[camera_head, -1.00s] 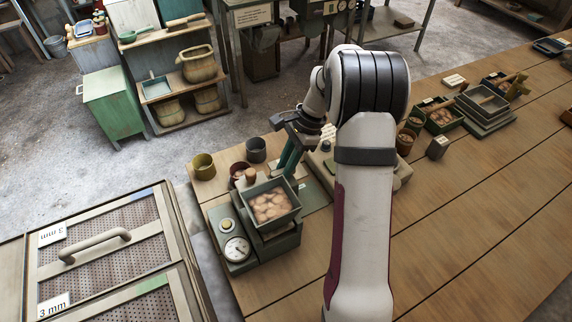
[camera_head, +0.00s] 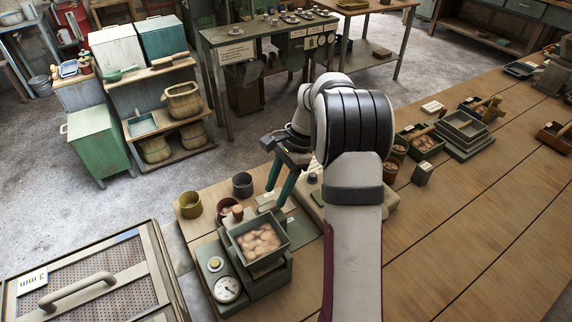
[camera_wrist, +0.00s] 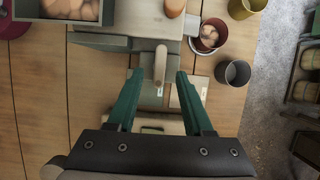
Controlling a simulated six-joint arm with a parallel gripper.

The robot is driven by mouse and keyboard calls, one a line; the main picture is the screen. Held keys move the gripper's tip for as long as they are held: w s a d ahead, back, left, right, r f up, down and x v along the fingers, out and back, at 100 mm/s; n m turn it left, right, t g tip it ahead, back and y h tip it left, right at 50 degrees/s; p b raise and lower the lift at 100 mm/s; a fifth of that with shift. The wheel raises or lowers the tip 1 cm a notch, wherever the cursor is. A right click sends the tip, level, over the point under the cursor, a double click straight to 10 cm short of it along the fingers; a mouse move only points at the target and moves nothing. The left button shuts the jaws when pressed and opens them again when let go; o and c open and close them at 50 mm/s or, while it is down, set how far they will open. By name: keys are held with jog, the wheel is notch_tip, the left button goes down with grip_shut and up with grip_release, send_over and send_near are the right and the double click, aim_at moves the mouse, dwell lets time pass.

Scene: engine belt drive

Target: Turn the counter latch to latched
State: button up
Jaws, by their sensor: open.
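The counter is a green unit with a round dial (camera_head: 228,289) on the bench's near left in the head view. A grey lever (camera_wrist: 160,66), which looks like the latch, points toward me in the wrist view, beside small pale label plates (camera_wrist: 200,86). My gripper (camera_wrist: 158,80) is open, with one green finger on each side of the lever's lower end. Gaps show between the fingers and the lever, and I cannot tell their height difference. In the head view my gripper (camera_head: 278,192) points down behind the counter's tray, and the lever cannot be made out there.
A tray of brown rounded pieces (camera_head: 258,241) tops the counter. A yellow pot (camera_head: 190,205), a dark grey cup (camera_head: 242,185) and a dark red pot (camera_wrist: 208,36) stand close to the gripper. The bench's far edge is beyond them.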

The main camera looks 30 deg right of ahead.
jog(key=v, duration=1.2)
jog(key=shift+d, duration=0.1)
jog(key=s+a+r+n, duration=0.35)
jog(key=s+a, duration=0.25)
jog(key=a, duration=0.5)
jog(key=s+a+f+n+h, duration=0.1)
jog(key=s+a+f+n, duration=0.2)
jog(key=s, duration=0.7)
jog(key=s+a+f+n+h, duration=0.1)
jog(key=s+a+f+n, duration=0.3)
jog(key=s+a+n, duration=0.2)
jog(key=s+a, duration=0.2)
jog(key=s, duration=0.2)
jog(key=shift+s+f+h, duration=0.2)
jog(key=shift+s+h, duration=0.1)
